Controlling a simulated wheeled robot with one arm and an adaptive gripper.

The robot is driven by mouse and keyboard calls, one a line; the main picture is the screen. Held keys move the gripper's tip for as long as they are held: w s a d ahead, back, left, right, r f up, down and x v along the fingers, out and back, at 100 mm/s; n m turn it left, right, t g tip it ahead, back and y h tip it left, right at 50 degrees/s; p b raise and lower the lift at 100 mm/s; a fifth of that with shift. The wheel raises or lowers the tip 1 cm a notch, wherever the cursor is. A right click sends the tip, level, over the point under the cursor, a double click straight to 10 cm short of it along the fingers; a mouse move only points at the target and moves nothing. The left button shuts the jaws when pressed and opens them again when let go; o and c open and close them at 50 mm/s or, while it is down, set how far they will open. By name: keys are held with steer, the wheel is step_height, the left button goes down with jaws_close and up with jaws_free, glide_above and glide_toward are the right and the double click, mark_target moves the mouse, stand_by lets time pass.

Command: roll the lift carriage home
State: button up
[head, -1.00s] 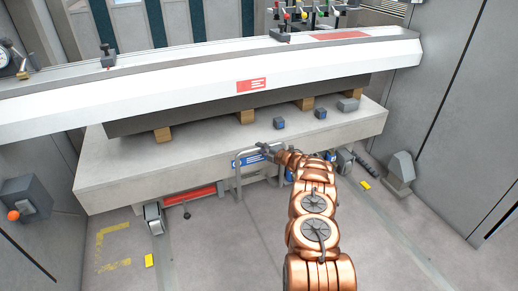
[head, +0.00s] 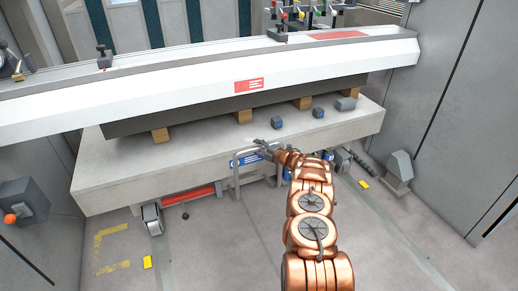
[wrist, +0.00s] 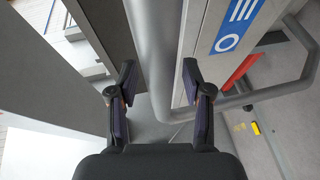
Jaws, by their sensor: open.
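The lift carriage (head: 115,175) is a wide pale grey wheeled platform under the white machine beam. It carries a dark slab (head: 200,115) on wooden blocks. A grey tube handle (head: 237,178) with a blue-and-white label stands at its front; the tube (wrist: 150,60) also shows in the wrist view. My gripper (head: 263,148) is at the top of this handle. In the wrist view my gripper (wrist: 159,92) is open, with the tube running between its two fingers. I cannot tell whether either finger touches the tube.
A castor (head: 152,218) and a red bar (head: 188,196) show under the carriage's front. Yellow floor marks (head: 112,230) lie at the lower left. A grey box with an orange knob (head: 22,205) stands at the left, a grey wedge-shaped block (head: 399,168) at the right.

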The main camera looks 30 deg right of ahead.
steer(key=shift+v, duration=0.85)
steer(key=v, duration=1)
steer(key=shift+s, duration=0.2)
steer(key=shift+r, duration=0.1)
steer(key=shift+w, duration=0.1)
